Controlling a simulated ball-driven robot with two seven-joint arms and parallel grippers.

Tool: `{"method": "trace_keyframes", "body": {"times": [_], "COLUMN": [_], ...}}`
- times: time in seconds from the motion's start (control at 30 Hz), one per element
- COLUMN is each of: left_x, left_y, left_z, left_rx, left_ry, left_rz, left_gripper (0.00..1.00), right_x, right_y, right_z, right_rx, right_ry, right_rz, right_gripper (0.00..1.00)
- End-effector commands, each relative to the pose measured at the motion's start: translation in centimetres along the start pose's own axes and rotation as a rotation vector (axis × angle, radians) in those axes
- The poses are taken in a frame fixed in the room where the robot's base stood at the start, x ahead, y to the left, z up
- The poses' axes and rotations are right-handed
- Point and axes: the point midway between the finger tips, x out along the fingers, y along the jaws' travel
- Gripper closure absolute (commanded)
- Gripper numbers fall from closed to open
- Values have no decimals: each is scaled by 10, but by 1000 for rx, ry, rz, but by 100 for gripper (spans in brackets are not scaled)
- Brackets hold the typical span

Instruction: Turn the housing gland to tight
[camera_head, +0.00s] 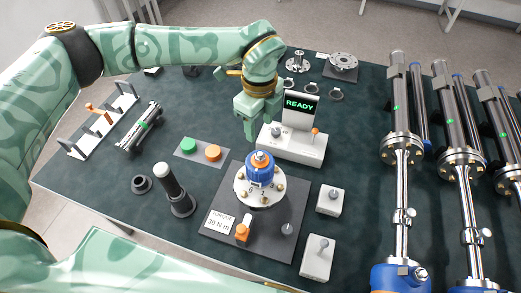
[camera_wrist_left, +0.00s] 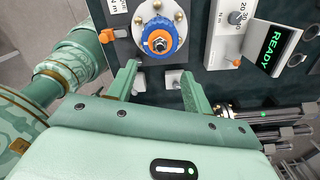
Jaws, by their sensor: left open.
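The housing gland (camera_head: 260,165) is a blue knurled cap with an orange ring and metal centre. It sits on a pale bolted flange (camera_head: 246,190) on a dark plate. In the left wrist view the gland (camera_wrist_left: 158,38) shows beyond the fingers, near the top. My left gripper (camera_head: 251,132) hangs above and behind the gland in the head view, apart from it. In the left wrist view the left gripper (camera_wrist_left: 160,84) has its two fingers spread with nothing between them. My right gripper is not in view.
A white unit with a READY display (camera_head: 300,104) stands behind the gland. A TORQUE 30 N·m card (camera_head: 219,222) and an orange-topped part (camera_head: 242,232) lie in front. A black cylinder (camera_head: 177,190) stands left, near green and orange buttons (camera_head: 213,153). Steel tubes (camera_head: 403,190) line the right.

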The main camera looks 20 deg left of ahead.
Motion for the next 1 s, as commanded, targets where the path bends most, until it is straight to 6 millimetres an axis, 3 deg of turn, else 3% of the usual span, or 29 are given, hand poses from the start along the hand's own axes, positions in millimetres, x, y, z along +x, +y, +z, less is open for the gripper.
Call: {"method": "trace_keyframes", "body": {"times": [0.2,0.43,0.6,0.9,1.0], "left_x": [59,103,117,119,119], "left_y": [1,0,0,0,0], "left_z": [-1,-2,-2,-2,-2], "left_rx": [1,3,4,4,4], "left_ry": [2,3,3,3,3], "left_rz": [4,2,0,-1,-1], "left_gripper": [49,49,49,49,77], "right_x": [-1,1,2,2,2], "right_y": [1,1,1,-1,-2], "right_z": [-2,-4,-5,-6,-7], "right_rx": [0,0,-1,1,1], "right_ry": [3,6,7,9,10], "right_rz": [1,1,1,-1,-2], "right_gripper": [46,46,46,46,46]}}
